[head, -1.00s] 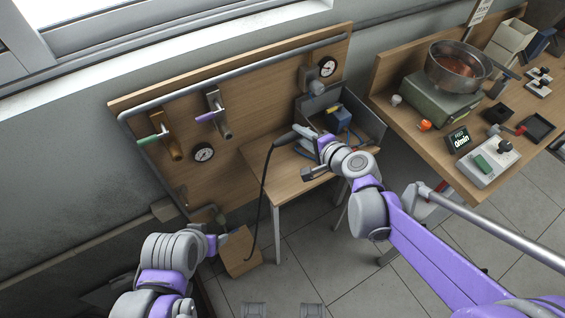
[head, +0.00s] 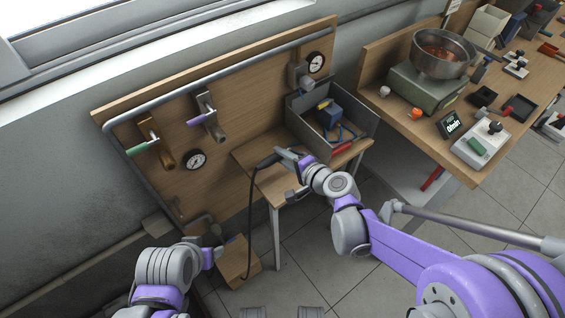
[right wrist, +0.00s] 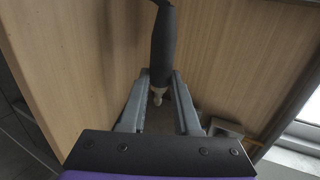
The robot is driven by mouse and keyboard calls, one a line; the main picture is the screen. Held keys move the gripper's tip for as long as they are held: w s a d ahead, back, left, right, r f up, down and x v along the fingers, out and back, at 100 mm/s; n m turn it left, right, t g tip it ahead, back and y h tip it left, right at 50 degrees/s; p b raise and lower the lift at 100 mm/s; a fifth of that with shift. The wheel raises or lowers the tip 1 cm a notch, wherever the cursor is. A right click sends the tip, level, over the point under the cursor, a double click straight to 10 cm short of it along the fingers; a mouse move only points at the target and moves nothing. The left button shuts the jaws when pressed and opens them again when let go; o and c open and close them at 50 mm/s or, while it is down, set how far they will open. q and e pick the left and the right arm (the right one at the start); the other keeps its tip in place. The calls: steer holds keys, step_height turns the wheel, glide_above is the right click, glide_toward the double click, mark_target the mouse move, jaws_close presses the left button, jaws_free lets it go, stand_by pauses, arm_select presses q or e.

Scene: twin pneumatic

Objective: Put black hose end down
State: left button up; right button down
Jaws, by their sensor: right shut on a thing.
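The black hose end (head: 267,161) is a dark, thick sleeve, with its thin black hose (head: 250,220) hanging down past the small wooden table's left side. My right gripper (head: 282,156) is shut on it, over the small table (head: 243,154). In the right wrist view the black hose end (right wrist: 162,45) lies between the two fingers of my right gripper (right wrist: 161,82), with a pale tip pointing toward the palm. Whether it touches the tabletop I cannot tell. My left gripper (head: 217,247) is low at the left, by a wooden box; its fingers are unclear.
A grey bin (head: 303,120) with a blue item and a red-handled tool stands at the table's back right. A workbench (head: 420,140) stands to the right. The table's left front looks bare.

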mark_target(283, 171)
step_height(283, 171, down, 3)
steer(key=shift+r, duration=0.15)
steer(key=shift+f+b, duration=0.45)
steer(key=shift+b, duration=0.15)
steer(key=shift+s+f, duration=0.1)
steer(key=c, duration=0.9)
jaws_free()
steer(key=shift+r+p, duration=0.45)
steer(key=shift+r, duration=0.1)
steer(key=p+v, duration=0.1)
steer(key=v, duration=1.1)
steer(key=shift+r, duration=0.15)
